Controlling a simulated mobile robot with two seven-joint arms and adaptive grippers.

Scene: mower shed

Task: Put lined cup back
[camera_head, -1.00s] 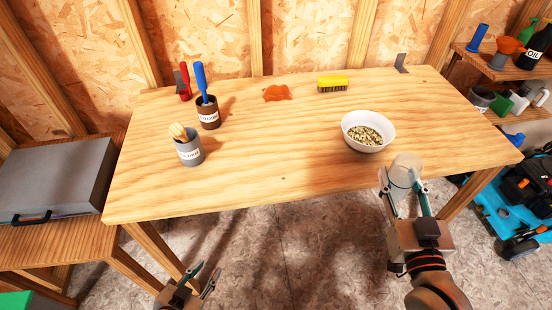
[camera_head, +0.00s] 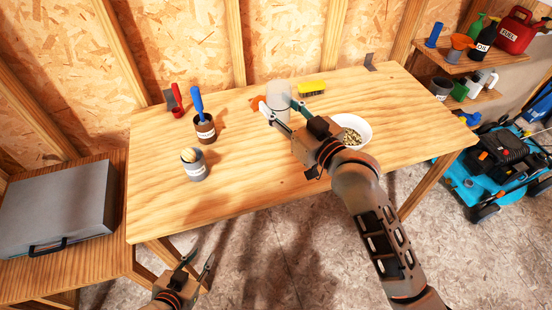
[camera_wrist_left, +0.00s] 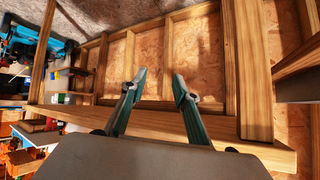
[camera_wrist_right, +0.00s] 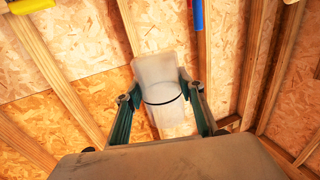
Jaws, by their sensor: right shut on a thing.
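A translucent whitish cup (camera_head: 279,97) is held over the back middle of the workbench. It shows a dark line around it in the right wrist view (camera_wrist_right: 163,80). My right gripper (camera_head: 280,106) is shut on the cup, one finger on each side; it also shows in the right wrist view (camera_wrist_right: 164,94). How high the cup is above the bench is hard to tell. My left gripper (camera_head: 198,268) is open and empty, low in front of the bench's left end; its fingers stand apart in the left wrist view (camera_wrist_left: 158,90).
The workbench (camera_head: 240,190) has a grey pot (camera_head: 197,171) and a brown pot (camera_head: 205,132) with a blue-handled tool on the left. An orange rag (camera_head: 256,103) and a yellow brush (camera_head: 312,88) lie at the back. A white bowl (camera_head: 364,131) is partly behind my right arm.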

